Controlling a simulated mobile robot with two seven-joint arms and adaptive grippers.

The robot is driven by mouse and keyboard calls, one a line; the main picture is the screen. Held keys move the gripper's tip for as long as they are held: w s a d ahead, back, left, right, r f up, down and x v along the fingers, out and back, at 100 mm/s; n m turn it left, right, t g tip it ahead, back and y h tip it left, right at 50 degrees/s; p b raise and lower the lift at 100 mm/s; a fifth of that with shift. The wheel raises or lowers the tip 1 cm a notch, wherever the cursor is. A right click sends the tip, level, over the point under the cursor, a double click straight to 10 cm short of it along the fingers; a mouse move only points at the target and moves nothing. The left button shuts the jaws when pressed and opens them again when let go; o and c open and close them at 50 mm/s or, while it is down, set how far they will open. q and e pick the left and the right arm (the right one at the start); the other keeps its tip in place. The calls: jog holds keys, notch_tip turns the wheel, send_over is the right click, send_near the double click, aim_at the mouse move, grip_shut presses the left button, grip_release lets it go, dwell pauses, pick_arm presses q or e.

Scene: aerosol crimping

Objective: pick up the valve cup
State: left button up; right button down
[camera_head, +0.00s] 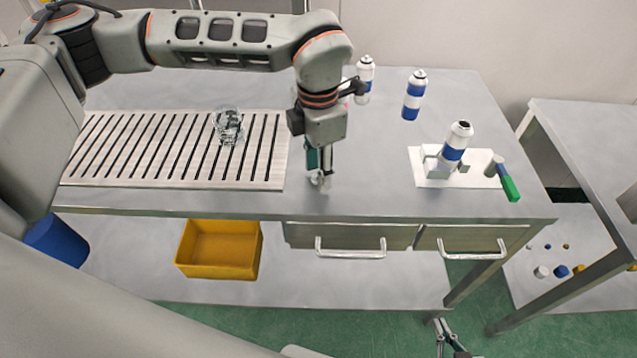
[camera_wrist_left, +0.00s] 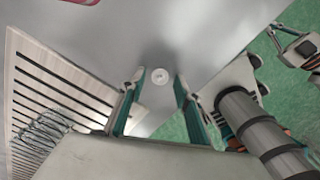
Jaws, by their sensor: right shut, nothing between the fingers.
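The valve cup (camera_wrist_left: 160,76) is a small, pale round disc with a central spot, on the grey tabletop in the left wrist view. My left gripper (camera_wrist_left: 158,88) is open, with one green-padded finger on each side of the cup and gaps between. In the head view my left gripper (camera_head: 321,180) points down near the table's front edge; the cup there is mostly hidden by the fingers. My right gripper (camera_head: 450,338) is low in front of the table, shut and empty, away from the cup.
A slatted rack (camera_head: 110,150) with a clear, wiry-looking object (camera_head: 228,125) lies left. Blue-and-white cans (camera_head: 413,95) stand at the back. The tabletop between gripper and fixture is clear.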

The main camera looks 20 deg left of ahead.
pick_arm(q)
jog(key=shift+f, duration=0.7)
jog(key=shift+r, duration=0.15)
pick_arm(e)
jog(key=shift+s+f, duration=0.15)
jog(key=shift+f, duration=0.35)
pick_arm(q)
jog(key=c, duration=0.6)
pick_arm(e)
jog(key=shift+r, duration=0.15)
